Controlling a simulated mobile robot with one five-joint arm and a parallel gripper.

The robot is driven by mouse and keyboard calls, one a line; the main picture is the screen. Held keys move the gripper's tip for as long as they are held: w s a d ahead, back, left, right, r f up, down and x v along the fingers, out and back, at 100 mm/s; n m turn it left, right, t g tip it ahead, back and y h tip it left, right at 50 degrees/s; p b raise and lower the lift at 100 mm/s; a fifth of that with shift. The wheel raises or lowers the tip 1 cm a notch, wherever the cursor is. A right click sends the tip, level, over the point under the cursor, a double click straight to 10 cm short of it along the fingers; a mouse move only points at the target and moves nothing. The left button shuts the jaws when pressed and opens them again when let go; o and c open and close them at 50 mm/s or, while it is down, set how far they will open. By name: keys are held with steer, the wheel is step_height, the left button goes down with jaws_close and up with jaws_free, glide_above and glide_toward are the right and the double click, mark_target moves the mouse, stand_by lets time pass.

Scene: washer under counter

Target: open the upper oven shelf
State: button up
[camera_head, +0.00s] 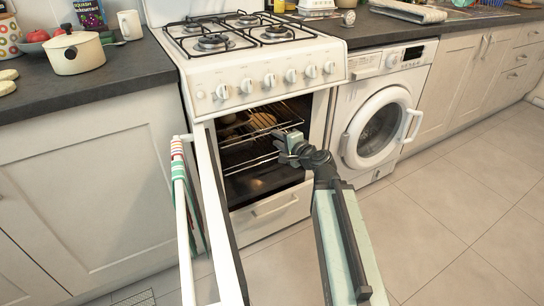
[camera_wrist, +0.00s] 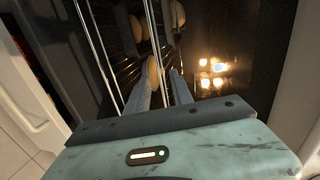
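The oven is open, and its upper shelf (camera_head: 258,121) is a wire rack with pale round food items on it. A lower wire shelf (camera_head: 240,160) sits beneath it. My gripper (camera_head: 287,146) is at the right side of the oven opening, close to the shelf fronts. In the wrist view the gripper fingers (camera_wrist: 166,92) point in toward the rack wires (camera_wrist: 100,58), with a gap between them. A round brown item (camera_wrist: 154,72) shows beyond the tips. I cannot tell whether the fingers touch a shelf.
The oven door (camera_head: 218,220) is swung open at the left, with a striped towel (camera_head: 184,200) on its handle. The oven drawer (camera_head: 272,207) below is shut. A washing machine (camera_head: 378,125) stands to the right. The tiled floor (camera_head: 450,220) at the right is clear.

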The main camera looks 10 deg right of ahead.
steer(key=shift+m+t, duration=0.3)
steer(key=shift+m, duration=0.1)
steer(key=x, duration=0.2)
steer(key=b+x, duration=0.1)
steer(key=x, duration=0.2)
steer(key=d+x, duration=0.1)
steer(key=x, duration=0.2)
steer(key=shift+w+d+f+b, duration=0.1)
steer(key=shift+w+f+b, duration=0.05)
steer(key=shift+f+b, duration=0.15)
steer(key=shift+r, duration=0.1)
jaws_close()
steer(key=shift+s, duration=0.2)
stand_by(0.4)
